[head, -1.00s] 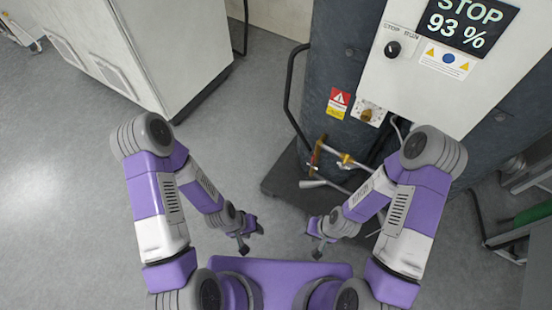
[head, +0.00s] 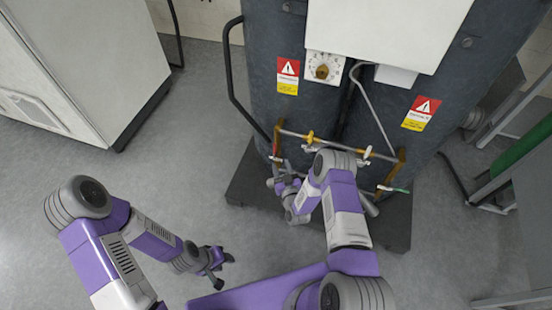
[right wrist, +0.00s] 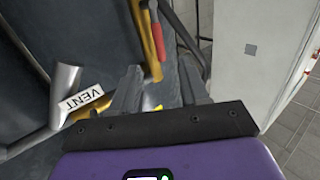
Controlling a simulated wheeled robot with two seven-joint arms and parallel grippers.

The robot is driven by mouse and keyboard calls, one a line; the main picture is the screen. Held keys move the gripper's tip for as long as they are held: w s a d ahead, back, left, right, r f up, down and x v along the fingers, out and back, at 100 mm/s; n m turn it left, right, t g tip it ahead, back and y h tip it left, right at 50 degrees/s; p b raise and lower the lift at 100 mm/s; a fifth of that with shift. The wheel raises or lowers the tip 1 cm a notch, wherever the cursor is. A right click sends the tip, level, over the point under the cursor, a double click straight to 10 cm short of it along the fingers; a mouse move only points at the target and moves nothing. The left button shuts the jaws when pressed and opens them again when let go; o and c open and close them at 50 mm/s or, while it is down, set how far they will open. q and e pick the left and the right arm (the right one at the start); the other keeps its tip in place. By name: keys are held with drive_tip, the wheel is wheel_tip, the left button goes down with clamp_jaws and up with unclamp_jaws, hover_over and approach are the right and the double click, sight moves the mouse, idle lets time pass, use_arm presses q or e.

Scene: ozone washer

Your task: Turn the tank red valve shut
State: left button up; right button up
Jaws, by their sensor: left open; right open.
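The tank's red valve handle (head: 276,150) is at the left end of the brass pipework, low on the front of the dark tank (head: 268,50). Whether a finger touches the handle I cannot tell. My left gripper (head: 222,267) is open and empty over the floor, well away from the tank.
A VENT tag (right wrist: 83,102) on a grey pipe is left of my right fingers. A black hose (head: 232,80) curves down the tank's left side. A white cabinet (head: 80,60) stands left; floor between is clear.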

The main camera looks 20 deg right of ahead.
sight(275, 150)
drive_tip(key=w+b, duration=0.2)
drive_tip(key=w, duration=0.5)
drive_tip(key=shift+w+r, duration=0.1)
drive_tip(key=shift+w, duration=0.2)
drive_tip(key=shift+c, duration=0.2)
clamp_jaws()
